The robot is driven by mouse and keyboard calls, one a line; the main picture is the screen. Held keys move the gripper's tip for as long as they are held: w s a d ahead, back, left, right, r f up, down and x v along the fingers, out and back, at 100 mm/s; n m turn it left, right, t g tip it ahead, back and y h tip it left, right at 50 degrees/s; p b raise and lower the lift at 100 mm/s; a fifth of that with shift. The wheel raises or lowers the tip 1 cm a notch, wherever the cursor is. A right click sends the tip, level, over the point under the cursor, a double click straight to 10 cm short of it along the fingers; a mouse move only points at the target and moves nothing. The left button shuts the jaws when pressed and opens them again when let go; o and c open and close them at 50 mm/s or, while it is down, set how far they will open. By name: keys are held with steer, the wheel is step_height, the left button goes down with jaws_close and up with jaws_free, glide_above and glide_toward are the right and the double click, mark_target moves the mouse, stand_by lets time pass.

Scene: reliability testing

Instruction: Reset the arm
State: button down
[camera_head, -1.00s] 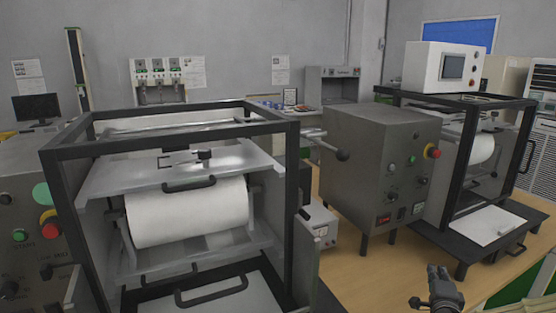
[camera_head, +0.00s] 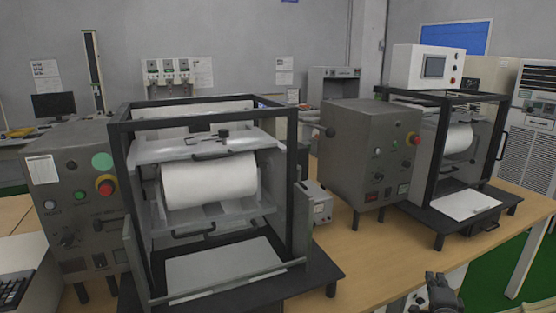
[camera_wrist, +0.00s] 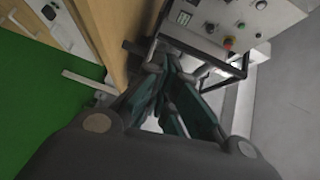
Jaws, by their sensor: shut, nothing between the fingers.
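My gripper (camera_head: 434,276) shows at the bottom right of the head view, in front of the wooden table, with nothing in it. In the wrist view its dark green-grey fingers (camera_wrist: 172,62) come together at the far end, shut and empty. The rest of my arm is out of the head view.
A black-framed machine with a white roll (camera_head: 210,180) stands at the left on the wooden table (camera_head: 385,262). A grey control box (camera_head: 368,155) and a second framed machine (camera_head: 455,150) stand at the right. Green floor (camera_head: 520,285) is open at the lower right.

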steer(key=s+a+f+n+g+y, duration=0.3)
steer(key=s+a+f+n, duration=0.35)
steer(key=a+f, duration=0.35)
steer(key=s+a+f+n+g+y, duration=0.45)
steer(key=s+a+f, duration=0.25)
steer(key=a+f, duration=0.25)
steer(key=s+a+f+n+g, duration=0.1)
steer(key=s+f+n+g, duration=0.1)
steer(key=s, duration=0.7)
steer(key=s+a+f+n+g+h, duration=0.1)
steer(key=s+f+n+g, duration=0.2)
steer(key=s, duration=0.6)
steer(key=s+a+f+n+g+h, duration=0.1)
steer(key=s+f+n+g, duration=0.2)
steer(key=s+f, duration=0.3)
steer(key=shift+s+a+n, duration=0.2)
steer(key=shift+s+n, duration=0.5)
steer(key=shift+s, duration=1.1)
steer(key=shift+f+g, duration=0.1)
steer(key=shift+g, duration=0.15)
